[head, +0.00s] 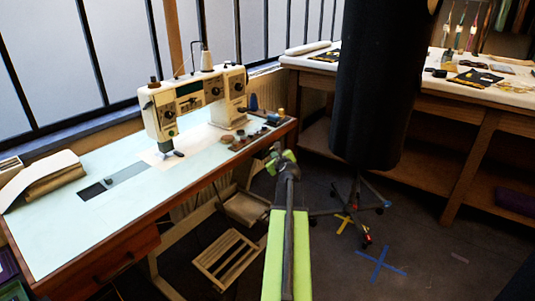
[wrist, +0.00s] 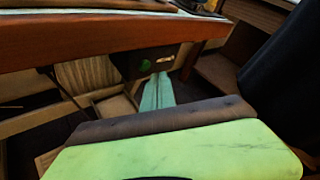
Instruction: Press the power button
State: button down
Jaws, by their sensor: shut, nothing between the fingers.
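A dark switch box (wrist: 133,67) hangs under the wooden front edge of the sewing table in the wrist view. A round green button (wrist: 145,65) shows on it, and I take this for the power button. My gripper (wrist: 159,77) is shut and empty, its teal fingers together just below and right of the button. I cannot tell whether the fingertips touch the box. In the head view my gripper (head: 282,158) is beside the table's right front corner; the button cannot be made out there.
The sewing table (head: 75,235) carries a cream sewing machine (head: 190,97), spools and folded cloth (head: 45,178). The wooden table edge (wrist: 90,45) runs above my gripper. A slatted wooden piece (head: 228,262) lies low under the table. A black column (head: 375,90) stands right, before another table (head: 510,105).

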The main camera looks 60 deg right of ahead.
jog(key=s, duration=0.6)
dwell(0.4)
dwell(0.4)
